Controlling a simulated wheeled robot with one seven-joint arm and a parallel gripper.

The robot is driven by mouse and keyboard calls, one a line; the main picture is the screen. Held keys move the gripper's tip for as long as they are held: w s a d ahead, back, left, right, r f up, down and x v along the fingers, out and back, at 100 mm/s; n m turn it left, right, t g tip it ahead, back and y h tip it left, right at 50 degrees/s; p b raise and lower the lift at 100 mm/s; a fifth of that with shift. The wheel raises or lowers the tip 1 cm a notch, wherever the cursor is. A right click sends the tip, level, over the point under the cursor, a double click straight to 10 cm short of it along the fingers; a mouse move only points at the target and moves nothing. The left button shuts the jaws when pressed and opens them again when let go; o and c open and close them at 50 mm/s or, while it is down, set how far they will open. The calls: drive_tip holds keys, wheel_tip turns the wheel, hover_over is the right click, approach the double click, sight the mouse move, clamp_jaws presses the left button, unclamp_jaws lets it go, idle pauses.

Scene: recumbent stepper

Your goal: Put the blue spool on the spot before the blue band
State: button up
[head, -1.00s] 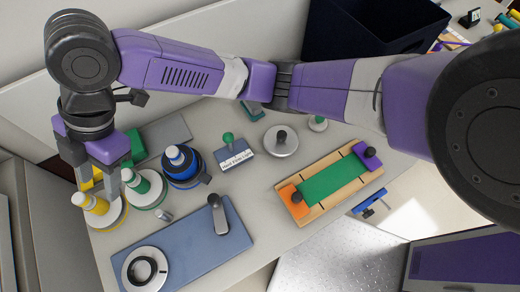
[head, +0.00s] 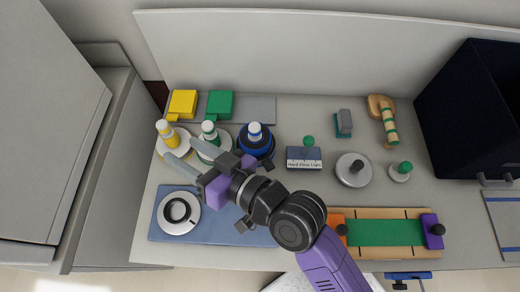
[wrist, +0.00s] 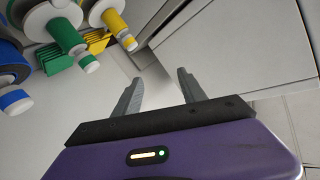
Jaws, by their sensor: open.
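In the wrist view, nothing is between the fingers (wrist: 159,80). I cannot make out a blue band for certain; a grey piece with blue stripes (head: 505,222) lies at the far right.
The yellow spool (head: 168,137) stands at left. Yellow (head: 183,103) and green (head: 220,104) blocks sit on a grey plate (head: 258,108). A blue board with a white ring (head: 180,213) is in front. A labelled block (head: 304,158), metal disc (head: 353,170) and dark bin (head: 470,110) stand right.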

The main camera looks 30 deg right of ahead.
drive_tip(key=s+d+f+m+h, duration=0.1)
drive_tip(key=s+d+f+h, duration=0.15)
drive_tip(key=s+d, duration=0.35)
drive_tip(key=s+d+f+m+h, duration=0.1)
drive_tip(key=s+d+f+h, duration=0.15)
drive_tip(key=s, duration=0.45)
drive_tip(key=s+d+r+n+h, duration=0.1)
drive_tip(key=s+d+r+n, duration=0.1)
drive_tip(key=s+d, duration=0.6)
drive_tip(key=v, duration=0.4)
drive_tip(key=shift+s+d+f, duration=0.15)
drive_tip(key=shift+s+d, duration=0.05)
drive_tip(key=shift+d, duration=0.1)
